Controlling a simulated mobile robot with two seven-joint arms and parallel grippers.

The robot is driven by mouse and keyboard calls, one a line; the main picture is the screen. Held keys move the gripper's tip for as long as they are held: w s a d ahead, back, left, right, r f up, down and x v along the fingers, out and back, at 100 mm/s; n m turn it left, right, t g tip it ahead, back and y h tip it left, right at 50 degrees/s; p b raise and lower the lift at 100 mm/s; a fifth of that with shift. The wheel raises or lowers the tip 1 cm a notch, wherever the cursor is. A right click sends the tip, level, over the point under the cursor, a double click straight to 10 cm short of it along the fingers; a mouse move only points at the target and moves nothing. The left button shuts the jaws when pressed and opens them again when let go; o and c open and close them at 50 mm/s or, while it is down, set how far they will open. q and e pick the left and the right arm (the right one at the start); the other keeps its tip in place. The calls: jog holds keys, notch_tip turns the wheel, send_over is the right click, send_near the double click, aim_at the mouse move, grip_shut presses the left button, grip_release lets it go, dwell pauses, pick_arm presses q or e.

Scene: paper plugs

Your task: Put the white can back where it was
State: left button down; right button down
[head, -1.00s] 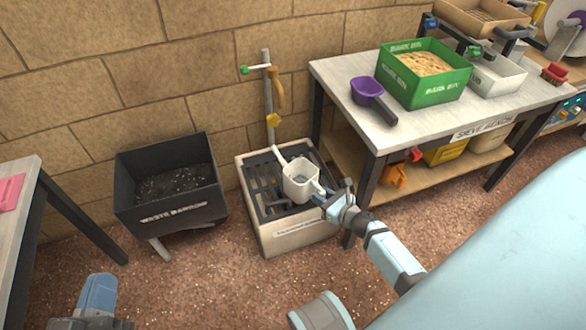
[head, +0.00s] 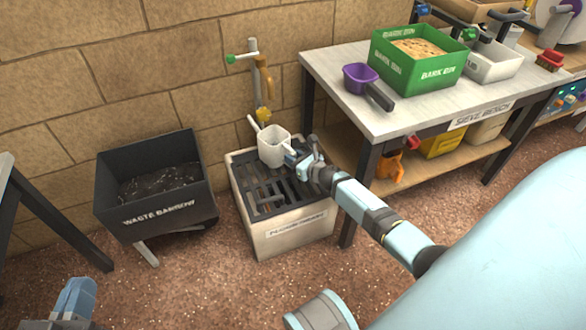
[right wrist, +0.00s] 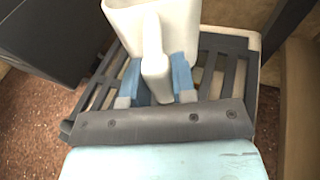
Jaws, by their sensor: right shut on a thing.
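The white can (head: 273,150), with an open top and a spout pointing up to the left, is over the back of the slatted drain stand (head: 285,238), close under the tap (head: 262,88). Whether its base touches the slats is hard to tell. My right gripper (head: 296,158) is shut on the can's handle. In the right wrist view the blue fingers (right wrist: 156,85) sit on both sides of the white handle, with the can body (right wrist: 172,22) beyond. My left gripper (head: 74,300) is at the lower left, away from the can; its jaws do not show clearly.
A black waste barrow (head: 160,215) stands left of the drain. The sieve bench (head: 385,122) at right holds a green bark bin (head: 437,72), a purple scoop (head: 362,78) and a white box (head: 492,65). A brick wall is behind.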

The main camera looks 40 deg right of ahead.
notch_tip(320, 180, down, 4)
jog(key=b, duration=0.3)
jog(key=shift+r, duration=0.15)
jog(key=shift+w+d, duration=0.1)
jog(key=shift+w, duration=0.1)
pick_arm(q)
jog(key=shift+w+a+r+m+t+h, duration=0.15)
jog(key=shift+w+a+m+t+h, duration=0.15)
jog(key=shift+m, duration=0.3)
jog(key=shift+w+a+r+m+t+h, duration=0.1)
jog(key=shift+w+a+r+m+t, duration=0.1)
jog(key=shift+w+m+t, duration=0.3)
jog(key=shift+s, duration=0.1)
pick_arm(e)
jog(key=shift+f, duration=0.2)
jog(key=c, duration=0.9)
grip_release()
